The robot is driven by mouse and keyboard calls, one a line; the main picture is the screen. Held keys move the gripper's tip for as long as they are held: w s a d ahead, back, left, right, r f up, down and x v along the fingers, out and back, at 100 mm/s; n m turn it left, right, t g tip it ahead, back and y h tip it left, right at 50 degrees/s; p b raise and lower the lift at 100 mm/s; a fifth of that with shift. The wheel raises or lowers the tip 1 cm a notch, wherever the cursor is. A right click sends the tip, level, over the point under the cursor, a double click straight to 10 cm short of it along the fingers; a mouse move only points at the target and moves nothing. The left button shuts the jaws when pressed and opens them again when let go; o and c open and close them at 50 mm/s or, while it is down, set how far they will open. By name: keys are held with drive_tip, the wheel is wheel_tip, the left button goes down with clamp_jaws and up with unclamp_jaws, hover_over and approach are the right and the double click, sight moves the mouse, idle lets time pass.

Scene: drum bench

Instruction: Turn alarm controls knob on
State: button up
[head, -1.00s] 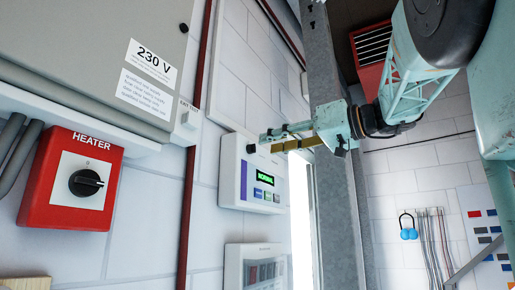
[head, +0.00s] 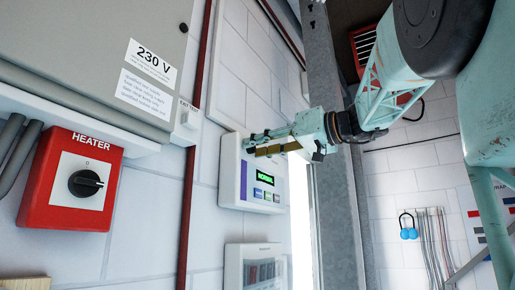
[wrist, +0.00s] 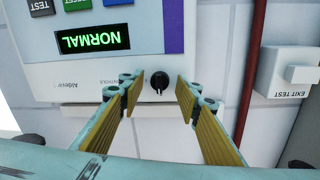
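The alarm controls panel (head: 230,185) is a white wall box with a purple stripe and a green display reading NORMAL. In the wrist view the panel (wrist: 75,88) appears upside down. Its small black knob (wrist: 159,82) shows there between my fingertips. My gripper (head: 257,145) reaches across the panel's upper part from the right and hides the knob in the head view. In the wrist view my gripper (wrist: 158,88) is open, one yellow-padded finger on each side of the knob, with visible gaps. I see no contact with the knob.
A red heater switch box (head: 70,180) is on the wall at left, under a grey 230 V cabinet (head: 95,45). An exit test box (wrist: 290,72) is beside the panel. Another white panel (head: 255,265) is below. A metal post (head: 335,150) stands at right.

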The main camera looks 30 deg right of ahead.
drive_tip(key=shift+c, duration=0.7)
drive_tip(key=c, duration=0.7)
drive_tip(key=shift+m, duration=0.4)
drive_tip(key=m+p, duration=0.4)
drive_tip(key=m, duration=0.3)
drive_tip(key=m+g+p, duration=0.1)
drive_tip(key=m+p, duration=0.4)
drive_tip(key=m, duration=0.3)
drive_tip(key=shift+d+r+m+y, duration=0.1)
drive_tip(key=shift+r+m+y, duration=0.05)
drive_tip(key=shift+m+y, duration=0.15)
